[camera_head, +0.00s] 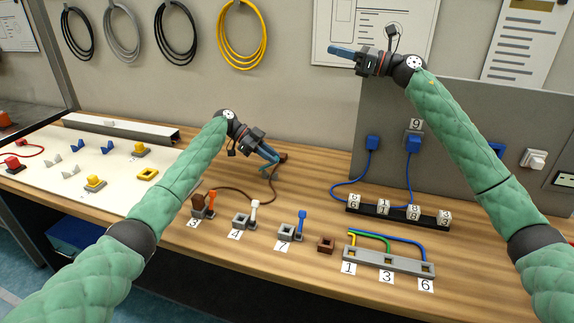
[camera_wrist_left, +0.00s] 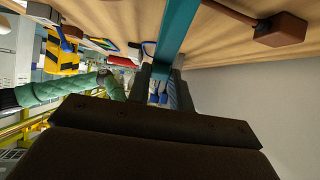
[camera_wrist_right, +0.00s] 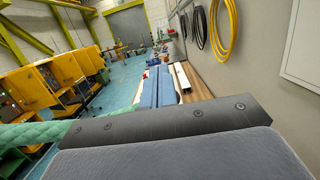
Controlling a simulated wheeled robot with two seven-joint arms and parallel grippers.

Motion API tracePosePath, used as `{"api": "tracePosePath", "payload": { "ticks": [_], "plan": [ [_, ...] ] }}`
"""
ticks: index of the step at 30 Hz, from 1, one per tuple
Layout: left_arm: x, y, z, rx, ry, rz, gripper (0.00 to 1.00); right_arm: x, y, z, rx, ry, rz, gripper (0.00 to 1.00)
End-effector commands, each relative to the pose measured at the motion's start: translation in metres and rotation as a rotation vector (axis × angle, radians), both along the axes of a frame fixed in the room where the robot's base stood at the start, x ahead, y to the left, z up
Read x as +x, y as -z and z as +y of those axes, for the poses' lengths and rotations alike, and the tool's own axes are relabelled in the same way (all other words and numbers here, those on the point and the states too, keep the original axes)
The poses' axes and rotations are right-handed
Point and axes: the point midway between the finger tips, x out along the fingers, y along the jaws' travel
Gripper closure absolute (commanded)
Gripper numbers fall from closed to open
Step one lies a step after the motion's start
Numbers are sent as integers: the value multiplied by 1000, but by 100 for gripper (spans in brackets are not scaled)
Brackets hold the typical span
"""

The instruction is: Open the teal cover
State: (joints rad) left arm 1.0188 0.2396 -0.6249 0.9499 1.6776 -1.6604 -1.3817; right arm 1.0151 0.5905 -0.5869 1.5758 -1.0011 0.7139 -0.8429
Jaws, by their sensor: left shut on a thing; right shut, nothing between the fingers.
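The teal cover shows as a narrow teal bar (camera_wrist_left: 178,35) in the left wrist view, running up between my left fingers (camera_wrist_left: 163,92). In the head view only a small teal part (camera_head: 265,170) shows below the fingertips. My left gripper (camera_head: 270,155) is shut on it, low over the back of the wooden table; the exact contact is partly hidden. How far the cover is open cannot be told. My right gripper (camera_head: 338,50) is shut and empty, raised high in front of the wall and pointing left. Its fingers (camera_wrist_right: 158,88) also show in the right wrist view.
A brown plug (camera_wrist_left: 282,30) with a cable lies close beside the teal bar. Numbered sockets with coloured plugs (camera_head: 287,232) and a grey three-hole block (camera_head: 388,262) stand in front. A grey panel (camera_head: 465,140) stands at right. The white board (camera_head: 110,185) lies left.

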Motion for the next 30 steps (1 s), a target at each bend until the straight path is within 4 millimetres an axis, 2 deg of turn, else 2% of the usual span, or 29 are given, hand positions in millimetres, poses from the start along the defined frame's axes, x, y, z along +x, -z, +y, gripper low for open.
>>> {"api": "tracePosePath", "payload": {
  "ticks": [1, 7, 9, 12, 15, 18, 21, 25, 30],
  "plan": [
    [0, -1, 0, -1, -1, -2, 100, 4, 35, 11, -42, -3, 29, 100],
    [0, -1, 0, -1, -1, -2, 100, 8, 173, 46, -215, -18, 120, 100],
    [0, -1, 0, -1, -1, -2, 100, 6, 221, 49, -280, -21, 140, 100],
    [0, -1, 0, -1, -1, -2, 100, 2, 280, 47, -368, -25, 156, 100],
    [0, -1, 0, -1, -1, -2, 100, -1, 325, 39, -443, -27, 158, 100],
    [0, -1, 0, -1, -1, -2, 100, -5, 354, 32, -493, -30, 157, 100],
    [1, -1, 0, -1, -1, -2, 100, -6, 370, 28, -521, -32, 154, 100],
    [0, -1, 0, -1, -1, -2, 100, -5, 378, 34, -531, -34, 153, 100],
    [0, -1, 0, -1, -1, -2, 100, 2, 386, 55, -530, -34, 153, 100]
  ]
}}
